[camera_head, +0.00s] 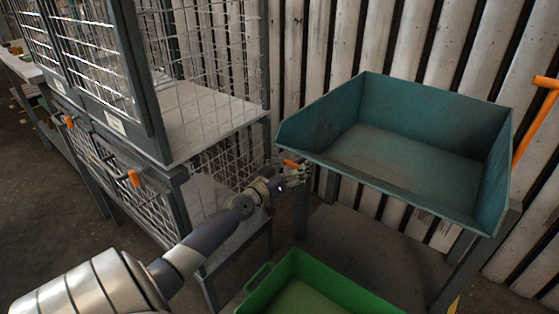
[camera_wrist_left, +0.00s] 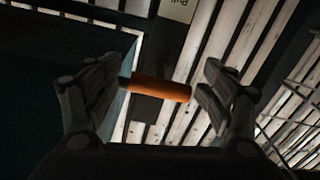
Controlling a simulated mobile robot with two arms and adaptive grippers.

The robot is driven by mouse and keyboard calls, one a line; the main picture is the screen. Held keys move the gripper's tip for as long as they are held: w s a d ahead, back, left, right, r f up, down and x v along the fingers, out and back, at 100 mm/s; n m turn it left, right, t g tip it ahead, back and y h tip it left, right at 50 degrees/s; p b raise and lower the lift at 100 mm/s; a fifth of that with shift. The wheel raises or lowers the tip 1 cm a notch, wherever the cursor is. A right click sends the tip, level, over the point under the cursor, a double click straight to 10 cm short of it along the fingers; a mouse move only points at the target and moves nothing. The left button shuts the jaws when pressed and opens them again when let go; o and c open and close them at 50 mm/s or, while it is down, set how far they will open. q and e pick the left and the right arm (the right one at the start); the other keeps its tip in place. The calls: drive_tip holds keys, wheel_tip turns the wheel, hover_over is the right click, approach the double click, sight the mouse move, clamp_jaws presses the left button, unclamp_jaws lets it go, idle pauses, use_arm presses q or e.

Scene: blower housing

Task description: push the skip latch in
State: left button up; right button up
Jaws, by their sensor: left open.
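The skip (camera_head: 420,135) is a teal open-fronted bin on a dark stand at the right of the head view. Its latch (camera_head: 291,163) is a small orange handle at the skip's left front corner. In the left wrist view the latch (camera_wrist_left: 160,88) is an orange bar with a dark end, lying across the gap between the fingers. My left gripper (camera_head: 302,178) is at that corner, close to the latch. In the wrist view the left gripper (camera_wrist_left: 165,95) is open, with a finger on each side of the orange bar. I cannot tell whether either finger touches it. My right gripper is not in view.
Wire mesh cages (camera_head: 200,120) with orange handles (camera_head: 133,178) stand at the left. A green crate (camera_head: 262,300) is on the floor below the skip. A corrugated wall (camera_head: 330,50) closes off the back. An orange bar (camera_head: 535,125) rises at the far right.

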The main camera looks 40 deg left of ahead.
use_arm(q)
drive_tip(key=s+d, duration=0.1)
drive_tip(key=s, duration=0.9)
drive_tip(key=shift+s+r, duration=0.1)
idle(0.4)
